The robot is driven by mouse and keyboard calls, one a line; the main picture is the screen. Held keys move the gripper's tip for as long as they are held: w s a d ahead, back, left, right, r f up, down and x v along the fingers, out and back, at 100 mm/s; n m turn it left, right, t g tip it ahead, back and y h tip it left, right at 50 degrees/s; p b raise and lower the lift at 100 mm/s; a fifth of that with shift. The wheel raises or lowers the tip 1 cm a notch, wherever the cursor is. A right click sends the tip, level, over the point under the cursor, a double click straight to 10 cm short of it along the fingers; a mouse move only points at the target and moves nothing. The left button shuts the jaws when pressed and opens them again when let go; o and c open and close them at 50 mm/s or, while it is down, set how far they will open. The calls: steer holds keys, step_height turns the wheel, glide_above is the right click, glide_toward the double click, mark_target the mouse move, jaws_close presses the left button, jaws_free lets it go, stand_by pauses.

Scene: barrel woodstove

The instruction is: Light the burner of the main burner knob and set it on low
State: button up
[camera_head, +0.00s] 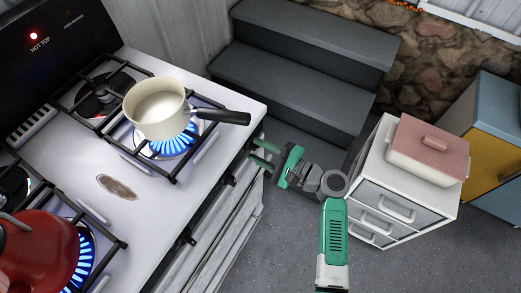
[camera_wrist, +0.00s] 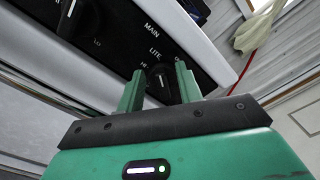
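In the wrist view a black knob (camera_wrist: 160,75) with a pale mark sits on the dark control panel (camera_wrist: 115,55), near the printed words MAIN and LITE. My gripper (camera_wrist: 160,88) faces it, with its two green fingers apart, one on each side of the knob. I cannot tell whether they touch it. In the head view my gripper (camera_head: 262,155) is at the stove's front edge, at the right end; the knob is hidden there. The front right burner (camera_head: 173,143) burns with a blue flame under a cream saucepan (camera_head: 158,108).
A red kettle (camera_head: 40,255) stands over another lit burner at the lower left. A second knob (camera_wrist: 80,20) is beside the first, near LO. A white drawer unit (camera_head: 398,205) with a pink lidded dish (camera_head: 428,150) stands right of my arm. Dark steps (camera_head: 300,75) are behind.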

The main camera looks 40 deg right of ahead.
steer(key=p+v, duration=0.1)
steer(key=v, duration=0.6)
steer(key=shift+s+d+p, duration=0.15)
steer(key=shift+s+p, duration=0.2)
steer(key=shift+p, duration=0.05)
stand_by(0.6)
